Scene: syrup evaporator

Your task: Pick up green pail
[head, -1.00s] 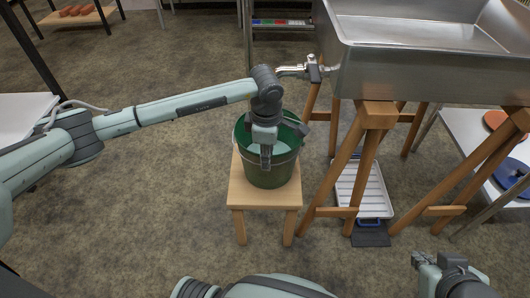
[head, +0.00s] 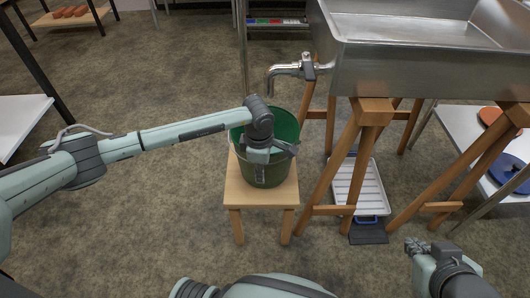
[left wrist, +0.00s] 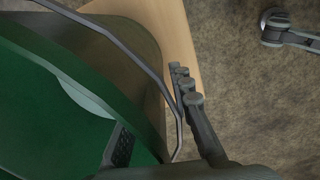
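The green pail (head: 265,172) stands upright on a small wooden stool (head: 262,190) below the tap. My left gripper (head: 270,160) is down at the pail's near rim and hides part of it. In the left wrist view the pail (left wrist: 70,100) fills the left side. One finger pad shows over the green inside and the other finger is outside the wall, so the fingers of the left gripper (left wrist: 155,130) straddle the rim, with a gap between them. The wire handle (left wrist: 130,55) hangs on the outer side. My right gripper (head: 415,246) is empty at lower right, far from the pail.
A metal evaporator pan (head: 420,65) on wooden trestle legs stands at right, its tap (head: 290,70) reaching out above and behind the pail. A white tray (head: 360,188) lies under it. A white table (head: 20,122) is at far left. The floor left of the stool is clear.

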